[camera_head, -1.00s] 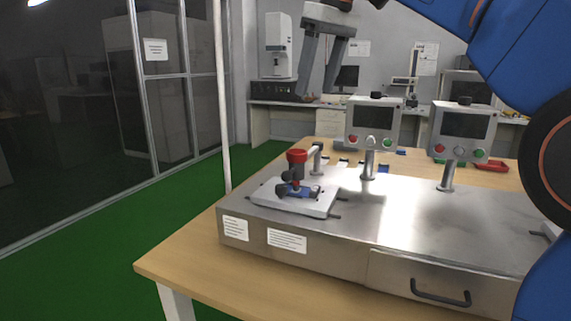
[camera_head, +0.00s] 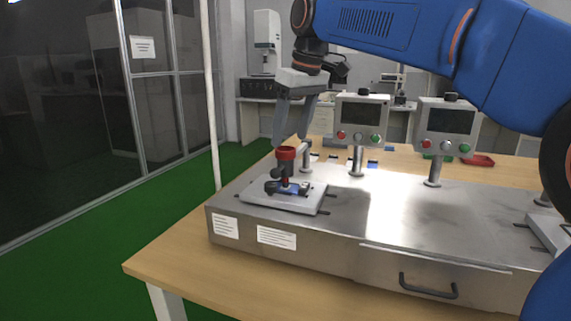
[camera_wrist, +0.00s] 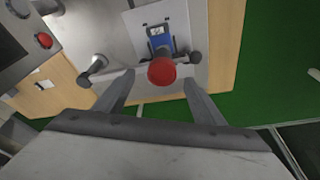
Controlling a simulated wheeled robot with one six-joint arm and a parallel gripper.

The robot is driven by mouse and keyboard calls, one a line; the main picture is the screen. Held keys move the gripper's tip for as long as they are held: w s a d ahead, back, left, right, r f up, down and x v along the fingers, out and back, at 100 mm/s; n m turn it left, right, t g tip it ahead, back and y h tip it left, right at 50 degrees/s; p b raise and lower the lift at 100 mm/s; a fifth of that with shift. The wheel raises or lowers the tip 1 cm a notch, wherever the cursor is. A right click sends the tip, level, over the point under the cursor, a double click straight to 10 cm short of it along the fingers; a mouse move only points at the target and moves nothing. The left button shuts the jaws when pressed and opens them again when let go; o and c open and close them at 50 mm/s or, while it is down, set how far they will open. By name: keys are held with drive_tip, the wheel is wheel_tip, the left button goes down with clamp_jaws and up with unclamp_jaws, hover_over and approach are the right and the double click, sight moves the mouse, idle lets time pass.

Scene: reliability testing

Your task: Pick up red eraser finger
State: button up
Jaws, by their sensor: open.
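The red eraser finger (camera_head: 286,153) is a red-topped dark cylinder standing over a blue device clamped on a white plate (camera_head: 258,195). In the wrist view its round red top (camera_wrist: 162,71) shows just ahead of and between the fingers. My gripper (camera_head: 291,139) is open, pointing down, with its fingertips at about the height of the red top in the head view. Its fingers also show in the wrist view (camera_wrist: 160,85), spread wide with nothing held between them. Whether a finger touches the eraser finger cannot be told.
A metal test bench (camera_head: 390,215) with a drawer stands on a wooden table (camera_head: 165,262). Two control boxes on posts (camera_head: 360,122) (camera_head: 445,131) rise to the right of my gripper. A metal post and arm (camera_head: 307,155) stands close beside the red top.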

drive_tip(key=shift+x, duration=1.85)
drive_tip(key=shift+a, duration=0.15)
drive_tip(key=shift+r, duration=0.1)
drive_tip(key=shift+c, duration=0.7)
drive_tip(key=c, duration=1.3)
drive_tip(key=shift+r, duration=5)
drive_tip(key=shift+s, duration=0.1)
